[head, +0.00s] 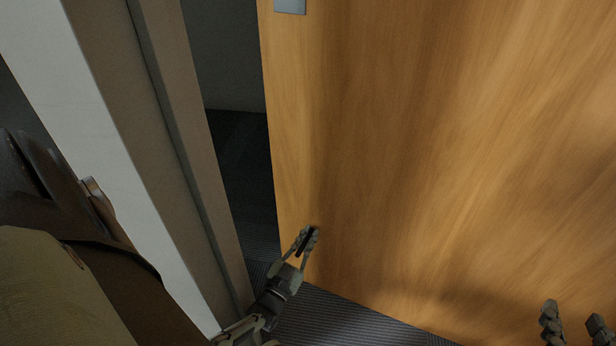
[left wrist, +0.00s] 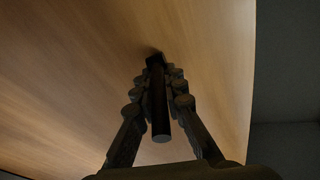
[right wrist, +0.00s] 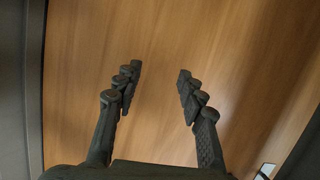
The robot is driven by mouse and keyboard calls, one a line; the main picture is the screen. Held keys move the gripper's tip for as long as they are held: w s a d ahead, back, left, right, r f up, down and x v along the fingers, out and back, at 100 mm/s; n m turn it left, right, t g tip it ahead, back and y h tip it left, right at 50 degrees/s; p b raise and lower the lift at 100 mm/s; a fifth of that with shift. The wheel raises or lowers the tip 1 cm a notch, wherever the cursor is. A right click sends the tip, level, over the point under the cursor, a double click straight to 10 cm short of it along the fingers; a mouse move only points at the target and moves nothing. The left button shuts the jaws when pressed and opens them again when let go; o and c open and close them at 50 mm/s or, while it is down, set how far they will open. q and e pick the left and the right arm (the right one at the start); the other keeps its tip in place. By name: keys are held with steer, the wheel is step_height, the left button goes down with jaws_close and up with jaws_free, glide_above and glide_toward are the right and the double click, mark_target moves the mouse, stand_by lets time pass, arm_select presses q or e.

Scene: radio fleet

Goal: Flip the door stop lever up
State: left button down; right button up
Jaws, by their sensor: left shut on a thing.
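The wooden door (head: 430,150) stands ajar and fills most of the head view. The dark door stop lever (left wrist: 159,112) is a rod near the door's lower edge corner, and its far end meets the door face in the left wrist view. My left gripper (head: 308,236) is at the low left part of the door, with its fingers shut on the lever, one on each side of it. In the head view the fingers partly hide the lever (head: 304,240). My right gripper (head: 574,318) is open and empty in front of the door; it also shows in the right wrist view (right wrist: 158,78).
The door frame (head: 160,150) stands to the left, with a dark gap between it and the door. A metal plate (head: 290,5) is at the door's top left in the head view. Dark ribbed floor (head: 345,318) lies below the door.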

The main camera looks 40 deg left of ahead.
steer(key=shift+s+d+f+g+h, duration=0.25)
steer(key=shift+d+f+g+h, duration=0.15)
steer(key=shift+d+f, duration=0.35)
steer(key=shift+a+f, duration=0.1)
steer(key=shift+a, duration=0.05)
arm_select(q)
steer(key=c, duration=1.6)
jaws_free()
steer(key=shift+o, duration=0.2)
steer(key=v, duration=1.2)
steer(key=shift+r, duration=0.1)
